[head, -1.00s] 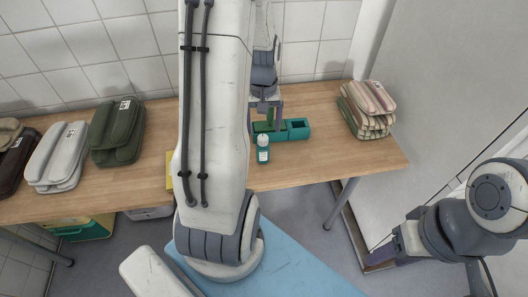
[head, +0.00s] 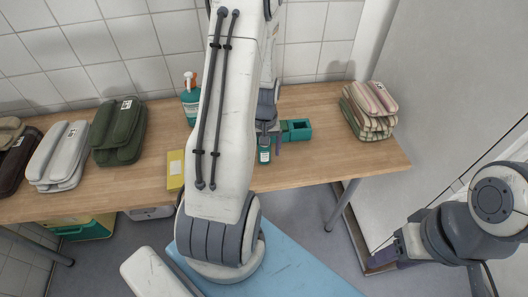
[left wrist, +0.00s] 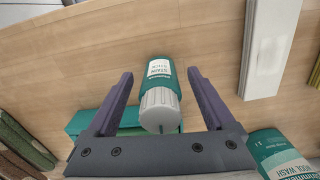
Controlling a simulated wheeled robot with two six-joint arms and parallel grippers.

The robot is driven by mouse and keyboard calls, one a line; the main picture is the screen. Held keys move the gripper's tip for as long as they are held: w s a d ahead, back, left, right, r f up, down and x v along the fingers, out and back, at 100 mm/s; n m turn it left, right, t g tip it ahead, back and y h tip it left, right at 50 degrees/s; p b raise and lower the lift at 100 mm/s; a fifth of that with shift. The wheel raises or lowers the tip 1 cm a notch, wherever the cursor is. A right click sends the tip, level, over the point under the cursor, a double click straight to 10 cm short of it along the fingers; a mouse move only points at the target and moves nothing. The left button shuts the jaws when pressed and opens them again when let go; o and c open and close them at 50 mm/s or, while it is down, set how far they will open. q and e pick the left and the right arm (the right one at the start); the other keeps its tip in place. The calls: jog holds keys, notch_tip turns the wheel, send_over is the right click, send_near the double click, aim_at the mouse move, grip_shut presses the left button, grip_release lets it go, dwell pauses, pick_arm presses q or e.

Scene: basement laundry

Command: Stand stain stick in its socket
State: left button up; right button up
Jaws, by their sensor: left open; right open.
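The stain stick (head: 264,156) is a small teal bottle with a white label, upright on the wooden table. In the left wrist view the stain stick (left wrist: 158,76) shows its grey ribbed cap towards me, between the two fingers. My left gripper (head: 271,141) is open around it; I see a gap on both sides in the wrist view (left wrist: 160,92). A teal holder (head: 299,130) with a dark opening stands just behind and right of the stick, partly hidden by my gripper. My right gripper (head: 384,259) is open and empty, low at the right, off the table.
Folded striped cloths (head: 369,110) lie at the table's right end. Dark green (head: 118,132) and grey (head: 60,157) folded cloths lie at the left. The front right tabletop is clear.

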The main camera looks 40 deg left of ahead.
pick_arm(q)
grip_shut()
